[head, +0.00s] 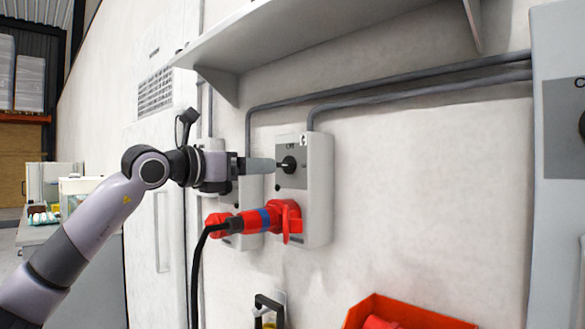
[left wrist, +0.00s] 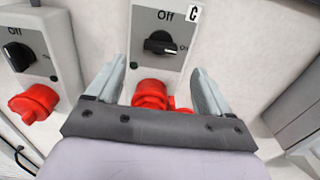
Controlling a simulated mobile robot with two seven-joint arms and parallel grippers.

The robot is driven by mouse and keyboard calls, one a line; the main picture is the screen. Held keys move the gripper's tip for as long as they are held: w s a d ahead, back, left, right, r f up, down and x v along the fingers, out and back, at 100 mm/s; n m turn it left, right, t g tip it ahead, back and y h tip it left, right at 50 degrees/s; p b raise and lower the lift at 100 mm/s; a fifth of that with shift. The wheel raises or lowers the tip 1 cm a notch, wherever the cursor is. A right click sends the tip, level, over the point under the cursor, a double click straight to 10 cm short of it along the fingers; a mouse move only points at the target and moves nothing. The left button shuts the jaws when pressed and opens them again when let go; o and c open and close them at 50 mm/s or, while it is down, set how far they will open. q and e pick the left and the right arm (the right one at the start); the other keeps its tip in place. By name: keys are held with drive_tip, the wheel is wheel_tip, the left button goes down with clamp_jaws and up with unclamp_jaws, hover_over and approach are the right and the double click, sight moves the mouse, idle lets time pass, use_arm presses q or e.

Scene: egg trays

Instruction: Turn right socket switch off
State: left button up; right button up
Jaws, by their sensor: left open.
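The right socket box (head: 319,190) is grey and mounted on the wall. It has a black rotary switch (head: 289,165) on a grey plate, with a red socket (head: 287,215) below. In the left wrist view, the switch (left wrist: 160,43) lies roughly horizontal, its end towards the "On" mark at right; "Off" is printed above it. My left gripper (head: 274,165) is open in front of the switch, with its fingertips close to it. In the left wrist view, its fingers (left wrist: 160,72) stand either side of and below the switch. Contact cannot be told. My right gripper is not in view.
A second socket box (left wrist: 50,45) with its own switch (left wrist: 18,55) is to the left. A red plug (head: 240,222) with a black cable is at the sockets. A shelf (head: 330,40) juts out above. A red bin (head: 405,312) is below right, and a grey cabinet (head: 558,215) stands at far right.

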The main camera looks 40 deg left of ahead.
sight(280, 165)
use_arm(q)
drive_tip(key=shift+w+r+p, duration=0.15)
drive_tip(key=shift+w+p, duration=0.2)
drive_tip(key=shift+w, duration=0.35)
drive_tip(key=w, duration=0.1)
drive_tip(key=w+p, duration=0.1)
drive_tip(key=w, duration=0.2)
drive_tip(key=shift+w+d+p, duration=0.25)
drive_tip(key=shift+p, duration=0.1)
drive_tip(key=shift+w, duration=0.45)
drive_tip(key=c, duration=1)
